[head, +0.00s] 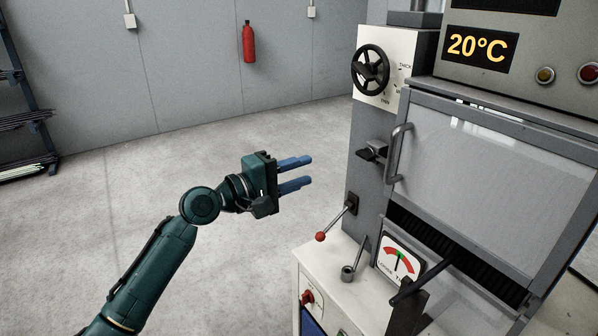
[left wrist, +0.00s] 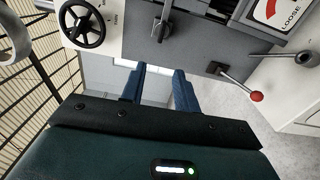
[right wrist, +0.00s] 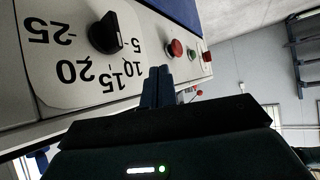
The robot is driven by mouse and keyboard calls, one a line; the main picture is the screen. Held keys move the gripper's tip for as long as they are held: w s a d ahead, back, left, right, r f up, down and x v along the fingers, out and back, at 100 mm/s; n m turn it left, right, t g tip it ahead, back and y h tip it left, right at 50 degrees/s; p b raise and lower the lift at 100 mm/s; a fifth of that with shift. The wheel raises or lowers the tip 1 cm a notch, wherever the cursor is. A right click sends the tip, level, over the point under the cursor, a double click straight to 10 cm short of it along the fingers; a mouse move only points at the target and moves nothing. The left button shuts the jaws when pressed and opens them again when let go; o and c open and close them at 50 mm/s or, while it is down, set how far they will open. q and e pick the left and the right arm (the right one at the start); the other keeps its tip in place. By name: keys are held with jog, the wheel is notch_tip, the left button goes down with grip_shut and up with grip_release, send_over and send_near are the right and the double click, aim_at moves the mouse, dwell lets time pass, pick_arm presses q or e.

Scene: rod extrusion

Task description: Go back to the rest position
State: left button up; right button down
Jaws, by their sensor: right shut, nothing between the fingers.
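My left gripper (head: 309,172) hangs in free air to the left of the extrusion machine (head: 365,215). Its two blue fingers are apart with nothing between them; in the left wrist view they point toward the machine's grey side (left wrist: 200,45). My right gripper (right wrist: 158,88) is not clearly seen in the head view. In the right wrist view its fingers are together and empty, close to a white panel with a numbered black knob (right wrist: 105,33).
The machine carries a black handwheel (head: 370,69), a door handle (head: 397,152), a red-ball lever (head: 321,236) and a gauge (head: 400,262). Its display (head: 480,48) reads 20°C. A rack (head: 22,120) stands far left. Open floor lies left of the machine.

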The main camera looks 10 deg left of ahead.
pick_arm(q)
jog(key=s+f+m+y, duration=0.1)
jog(key=s+f+y, duration=0.1)
jog(key=f, duration=0.5)
jog(key=s+f+m+y, duration=0.1)
jog(key=s+f, duration=0.2)
jog(key=f, duration=0.4)
jog(key=s+a+f+m+g+y, duration=0.1)
jog(key=s+f+m+y, duration=0.2)
jog(key=s+f, duration=0.6)
jog(key=s+a+f+m+g+y, duration=0.1)
jog(key=s+f+m+y, duration=0.2)
jog(key=s+f+m, duration=0.4)
jog(key=s+f, duration=0.3)
jog(key=s, duration=0.4)
jog(key=shift+s+a+f+y, duration=0.25)
jog(key=shift+s+a+y, duration=0.05)
jog(key=shift+s+a, duration=0.05)
